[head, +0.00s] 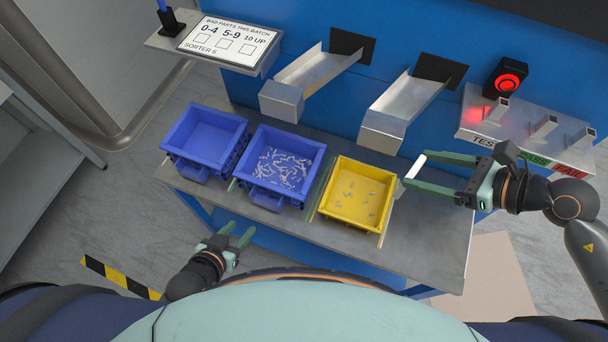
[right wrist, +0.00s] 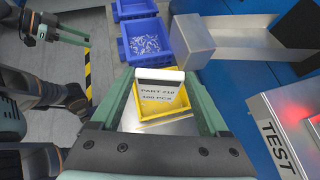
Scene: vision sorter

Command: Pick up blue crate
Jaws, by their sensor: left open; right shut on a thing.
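One blue crate (head: 208,140) stands at the left of the steel table and looks empty. A second blue crate (head: 312,155), beside it, holds many small pale parts; it also shows in the right wrist view (right wrist: 130,48). My left gripper (head: 243,236) is open and empty, low in front of the second blue crate and apart from it. My right gripper (head: 412,169) is shut on a white label card (right wrist: 156,85) printed with a part number and count, right of the yellow crate.
A yellow crate (head: 345,218) with a few small parts stands right of the blue crates. Two metal chutes (head: 283,101) (head: 384,132) slope down behind the crates. A test shelf (head: 520,131) with a lit red button (head: 508,82) is at right. The table's right part is clear.

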